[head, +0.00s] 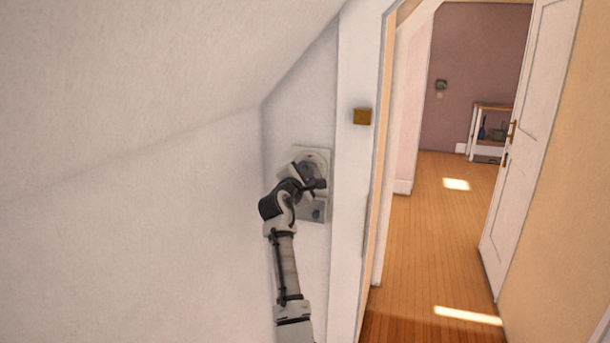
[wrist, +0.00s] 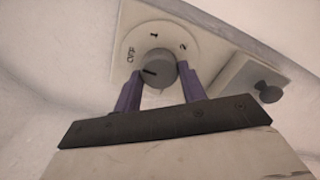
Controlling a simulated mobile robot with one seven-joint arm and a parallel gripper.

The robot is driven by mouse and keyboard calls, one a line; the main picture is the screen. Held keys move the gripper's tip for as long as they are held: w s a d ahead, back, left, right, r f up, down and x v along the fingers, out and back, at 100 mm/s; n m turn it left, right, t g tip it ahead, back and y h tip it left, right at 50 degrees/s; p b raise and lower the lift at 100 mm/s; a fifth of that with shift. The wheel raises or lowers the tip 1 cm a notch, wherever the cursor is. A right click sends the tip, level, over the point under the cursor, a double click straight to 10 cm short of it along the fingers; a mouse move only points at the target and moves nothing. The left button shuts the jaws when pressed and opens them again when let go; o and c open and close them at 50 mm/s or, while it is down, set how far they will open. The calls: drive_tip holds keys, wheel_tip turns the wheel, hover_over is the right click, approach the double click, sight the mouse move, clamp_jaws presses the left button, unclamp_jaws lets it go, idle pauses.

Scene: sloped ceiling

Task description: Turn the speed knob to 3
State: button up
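The grey speed knob (wrist: 159,68) sits on a round pale dial (wrist: 165,33) in the wrist view. The dial shows a "1" at the top, a "2" to its right and a small word at the left that looks like "OFF"; no 3 is visible. A dark mark on the knob points left, a little below that word. My gripper (wrist: 160,76) has one purple finger at each side of the knob, seemingly touching it. In the head view my gripper (head: 311,185) is at the wall plate (head: 325,157) and hides most of the dial.
A smaller dark knob (wrist: 268,91) sits on a grey box (wrist: 243,77) beside the dial. The sloped ceiling (head: 150,80) comes down close on the left. A door frame (head: 353,200) stands just right of the plate. Beyond it are open wooden floor (head: 425,240) and a white door (head: 525,140).

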drive_tip(key=c, duration=0.4)
drive_tip(key=shift+c, duration=0.2)
